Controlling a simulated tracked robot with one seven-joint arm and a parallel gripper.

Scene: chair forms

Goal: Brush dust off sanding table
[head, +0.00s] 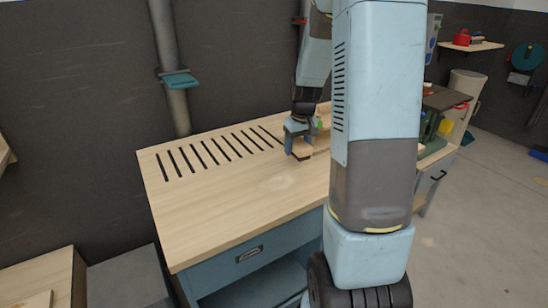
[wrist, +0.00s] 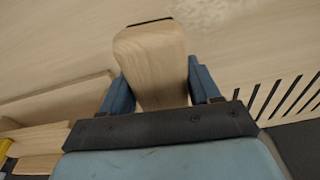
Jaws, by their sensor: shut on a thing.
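The sanding table (head: 215,222) has a pale wooden top with a row of dark slots along its back. A faint pale dust patch (head: 281,183) lies near the middle of the top; part of it shows at the top of the wrist view (wrist: 215,10). My gripper (head: 298,137) is over the table's back right, behind the patch. It is shut on a wooden brush (wrist: 155,55), with a blue finger on each side of the handle. The brush has a dark strip at its far end and shows small in the head view (head: 302,153). I cannot tell whether it touches the table.
My arm hides much of the table's right side. Beyond it stand a green machine (head: 433,118) and a yellow item (head: 446,126). A grey pipe (head: 172,75) runs up the wall behind the table. In the wrist view, wooden pieces (wrist: 60,100) lie left of my gripper. The table's front left is clear.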

